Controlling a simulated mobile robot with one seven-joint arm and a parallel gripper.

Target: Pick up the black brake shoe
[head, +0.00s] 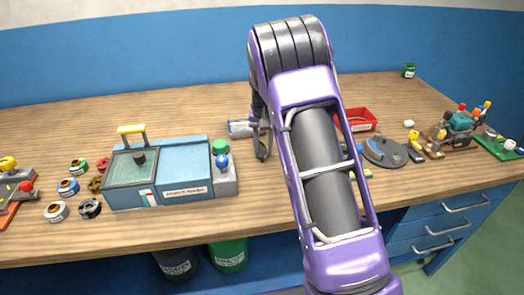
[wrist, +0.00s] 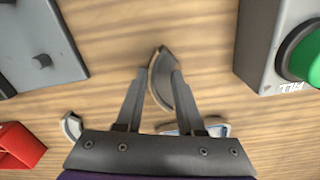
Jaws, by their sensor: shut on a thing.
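The black brake shoe (wrist: 162,82) is a curved dark-grey piece with a pale brown edge, upper middle in the wrist view. My gripper (wrist: 160,76) is shut on it, one finger on each side. I cannot tell whether the shoe touches the wood or is just above it. In the head view my gripper (head: 262,143) is small and dark, left of my purple arm, over the middle of the bench; the shoe is hard to make out there.
A small metal tray (head: 240,128) lies behind. A red tray (head: 356,120) is right of my arm. In the wrist view another curved piece (wrist: 71,126) lies lower left.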

